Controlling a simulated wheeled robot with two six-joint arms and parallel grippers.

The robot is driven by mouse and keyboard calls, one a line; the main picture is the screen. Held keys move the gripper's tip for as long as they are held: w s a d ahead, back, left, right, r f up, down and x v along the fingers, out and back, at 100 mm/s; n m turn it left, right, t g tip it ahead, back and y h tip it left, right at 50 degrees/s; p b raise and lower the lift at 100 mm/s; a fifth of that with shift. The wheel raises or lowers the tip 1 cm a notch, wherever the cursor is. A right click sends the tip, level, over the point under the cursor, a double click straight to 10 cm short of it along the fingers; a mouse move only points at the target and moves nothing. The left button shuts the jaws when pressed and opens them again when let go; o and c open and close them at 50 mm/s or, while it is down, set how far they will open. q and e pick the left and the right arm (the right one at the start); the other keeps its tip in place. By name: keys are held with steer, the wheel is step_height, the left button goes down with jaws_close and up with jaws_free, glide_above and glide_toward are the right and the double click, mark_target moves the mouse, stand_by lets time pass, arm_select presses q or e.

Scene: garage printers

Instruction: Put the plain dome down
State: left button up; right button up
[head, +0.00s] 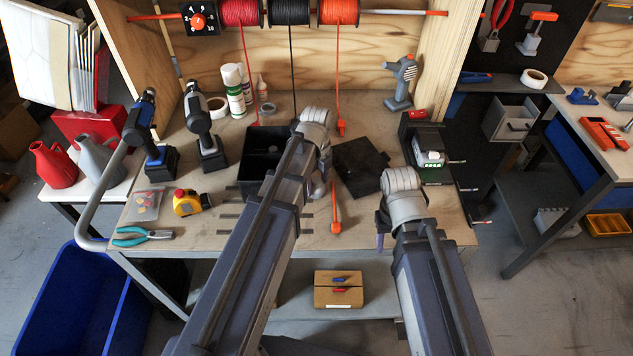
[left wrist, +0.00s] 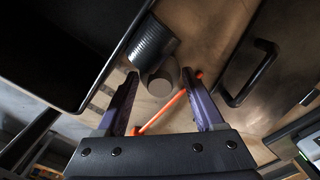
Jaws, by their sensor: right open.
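In the left wrist view a smooth grey round piece (left wrist: 160,82), which looks like the plain dome, is between my left gripper's fingertips (left wrist: 161,74). The fingers are wide apart, with a gap showing on the piece's left side. A dark ribbed cylinder (left wrist: 152,42) is right beyond it, close or touching. I cannot tell whether the plain piece rests fully on the bench.
A black open bin (head: 252,178) and a dark flat lid (head: 358,165) flank the left gripper. An orange strip (head: 335,213) crosses the bench below it. A tape measure (head: 188,203), pliers (head: 140,236), drills and a green-labelled battery charger (head: 430,158) stand around.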

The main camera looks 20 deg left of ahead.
mark_target(316, 180)
arm_select(q)
steer(key=o, duration=0.4)
steer(key=shift+c, duration=0.2)
step_height(316, 180, up, 12)
steer(key=r+p, duration=0.1)
steer(key=p, duration=1.2)
steer(key=s+d+n, duration=0.5)
steer(key=s+n, duration=0.2)
steer(key=n, duration=0.3)
steer(key=s+d+n+y, duration=0.1)
steer(key=s+d+n, duration=0.4)
steer(key=n, duration=0.5)
steer(key=shift+s+d+f+b, duration=0.25)
steer(key=shift+s+b, duration=0.05)
steer(key=shift+s, duration=0.85)
